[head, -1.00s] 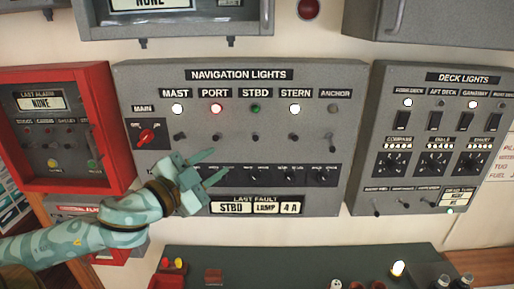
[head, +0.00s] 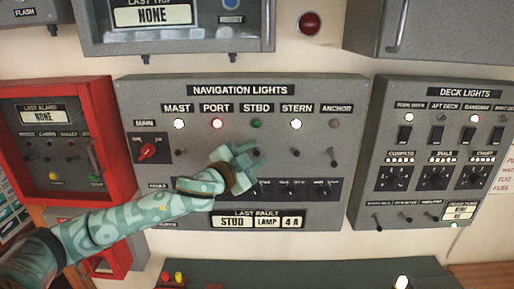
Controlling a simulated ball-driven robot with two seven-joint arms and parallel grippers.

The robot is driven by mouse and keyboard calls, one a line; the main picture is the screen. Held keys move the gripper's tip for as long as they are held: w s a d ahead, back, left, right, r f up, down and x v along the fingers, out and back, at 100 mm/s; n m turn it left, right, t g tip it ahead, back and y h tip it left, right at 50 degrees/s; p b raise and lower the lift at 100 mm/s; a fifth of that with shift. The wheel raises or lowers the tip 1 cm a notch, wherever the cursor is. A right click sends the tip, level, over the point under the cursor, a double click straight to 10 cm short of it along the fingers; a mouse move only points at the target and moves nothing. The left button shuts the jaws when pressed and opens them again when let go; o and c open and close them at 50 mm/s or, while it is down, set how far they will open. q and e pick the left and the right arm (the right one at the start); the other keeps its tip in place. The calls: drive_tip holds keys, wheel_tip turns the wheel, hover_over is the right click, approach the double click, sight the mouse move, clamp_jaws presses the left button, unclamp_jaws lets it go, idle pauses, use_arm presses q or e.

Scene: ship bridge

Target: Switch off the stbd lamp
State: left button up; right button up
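The navigation lights panel (head: 348,195) fills the middle of the head view. Its STBD indicator (head: 257,124) is a dark green that looks dim beside the bright MAST, PORT and STERN lights. The STBD label (head: 257,107) sits above it. My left gripper (head: 254,155) is in front of the panel, just below the STBD indicator, its fingers spread apart and pointing up and right. The STBD toggle lever is hidden behind or between the fingers; I cannot tell whether they touch it. My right gripper is not in view.
The MAST toggle (head: 181,152) and STERN toggle (head: 296,153) stand to either side, with the ANCHOR toggle (head: 335,152) farther right. Small knobs line the row below. A fault display (head: 257,221) reads STBD LAMP 4 A. The deck lights panel (head: 365,185) is at right.

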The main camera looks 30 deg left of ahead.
use_arm(q)
drive_tip(key=shift+w+r, duration=0.1)
drive_tip(key=shift+w, duration=0.3)
drive_tip(key=shift+w+d, duration=0.1)
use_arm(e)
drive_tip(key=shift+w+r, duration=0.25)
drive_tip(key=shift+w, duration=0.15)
